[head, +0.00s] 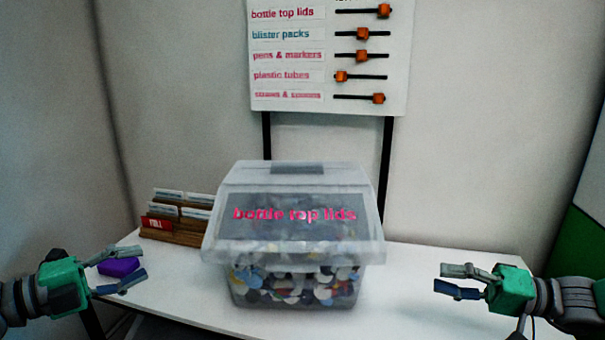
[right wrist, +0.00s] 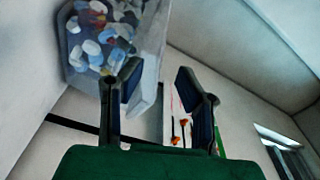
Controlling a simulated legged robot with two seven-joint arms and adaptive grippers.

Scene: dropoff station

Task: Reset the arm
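My left gripper (head: 126,263) is at the left front of the white table in the head view, with its fingers spread. A purple object (head: 119,267) shows between and behind these fingers; whether they touch it I cannot tell. My right gripper (head: 442,278) is over the right part of the table, fingers pointing left toward the bin, with a gap between them. The right wrist view also shows the right gripper's two fingers (right wrist: 165,85) apart, with nothing held between them.
A clear lidded bin (head: 300,255) of bottle top lids stands mid-table, also seen in the right wrist view (right wrist: 78,58). A wooden card rack (head: 172,238) is behind left. A slider board (head: 395,80) stands behind. The table (head: 410,265) is bare between bin and right gripper.

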